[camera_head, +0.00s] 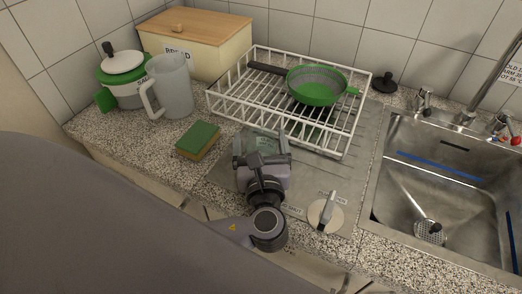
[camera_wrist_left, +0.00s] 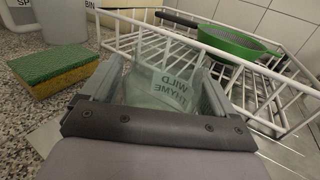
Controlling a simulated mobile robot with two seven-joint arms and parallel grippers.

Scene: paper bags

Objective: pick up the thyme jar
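In the head view the jar (camera_head: 265,139) stands on the counter's metal drainboard, just in front of the white dish rack. My left gripper (camera_head: 262,158) is low over the drainboard with its fingers spread wide. In the left wrist view its fingers (camera_wrist_left: 160,95) stand on either side of the jar, which is between them. The gripper hides the jar's lower part, and contact with the fingers cannot be made out. My right gripper is not in view.
A green and yellow sponge (camera_head: 198,140) lies left of the gripper. The dish rack (camera_head: 338,137) holds a green strainer (camera_head: 317,86). A round cream lid with a grey handle (camera_head: 325,214) lies to the right, before the sink (camera_head: 440,185). A frosted jug (camera_head: 170,88) stands back left.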

